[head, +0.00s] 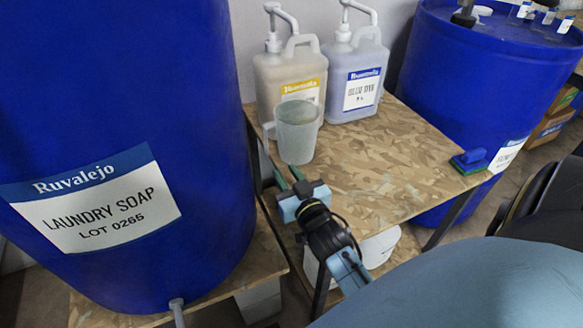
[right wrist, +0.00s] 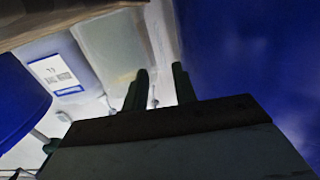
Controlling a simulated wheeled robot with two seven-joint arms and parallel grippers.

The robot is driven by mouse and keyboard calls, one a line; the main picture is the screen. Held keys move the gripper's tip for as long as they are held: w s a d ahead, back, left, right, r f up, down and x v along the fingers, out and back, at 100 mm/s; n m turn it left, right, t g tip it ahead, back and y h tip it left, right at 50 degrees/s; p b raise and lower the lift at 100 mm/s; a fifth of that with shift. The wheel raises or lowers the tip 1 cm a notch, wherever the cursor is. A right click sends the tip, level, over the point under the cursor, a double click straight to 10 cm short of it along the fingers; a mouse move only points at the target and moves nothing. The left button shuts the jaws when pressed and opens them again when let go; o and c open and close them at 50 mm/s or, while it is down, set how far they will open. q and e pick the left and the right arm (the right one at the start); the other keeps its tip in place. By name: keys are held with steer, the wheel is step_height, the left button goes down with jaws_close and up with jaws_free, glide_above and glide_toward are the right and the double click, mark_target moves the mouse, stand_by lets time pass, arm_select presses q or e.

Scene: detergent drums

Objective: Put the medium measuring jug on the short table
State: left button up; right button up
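A grey-green translucent jug (head: 297,140) stands upright at the left edge of the low wood-patterned table (head: 385,165), in front of the white jerrycans. I take it as the measuring jug. My right gripper (head: 288,173) is just below and in front of the jug, at the table's left edge, its fingers pointing toward it. In the right wrist view, the two dark fingers (right wrist: 160,88) stand apart with a gap and nothing clearly between them. Whether they touch the jug cannot be told. My left gripper is not in view.
A large blue laundry soap drum (head: 120,130) stands close on the left. Two pump jerrycans (head: 290,75) (head: 355,75) stand at the table's back. Another blue drum (head: 480,75) is behind right. The tabletop's middle is clear.

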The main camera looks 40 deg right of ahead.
steer(key=s+a+f+n+g+y, duration=0.2)
steer(key=s+a+g, duration=0.3)
steer(key=s, duration=0.4)
steer(key=s+a+f+n+g+y, duration=0.2)
steer(key=s+a+g, duration=0.3)
steer(key=s, duration=0.4)
steer(key=shift+s+a+f+n+g+y, duration=0.3)
steer(key=shift+f+n+g+y, duration=0.15)
steer(key=shift+g, duration=0.35)
